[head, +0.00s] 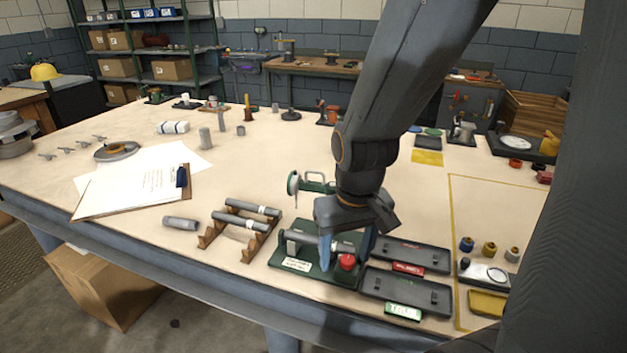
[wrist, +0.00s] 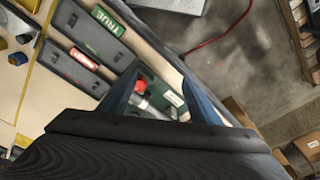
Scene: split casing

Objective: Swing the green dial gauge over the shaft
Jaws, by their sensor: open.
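The green dial gauge (head: 294,183) stands behind the green fixture (head: 285,265), its round dial on the left and a green handle-like frame to the right. A grey shaft (head: 306,238) lies across the fixture, its right part hidden behind my gripper. A red knob (head: 347,261) sits at the fixture's right end; it also shows in the wrist view (wrist: 140,86). My gripper (head: 346,255) is open and points down over the right part of the fixture, fingers on either side of the red knob in the picture. I cannot tell whether they touch anything. The gauge is not visible in the wrist view.
A wooden rack (head: 247,252) with shafts stands left of the fixture, a loose cylinder (head: 181,223) beyond it. Two dark trays, one red-labelled (head: 425,256) and one labelled TRUE (head: 385,289), lie right.

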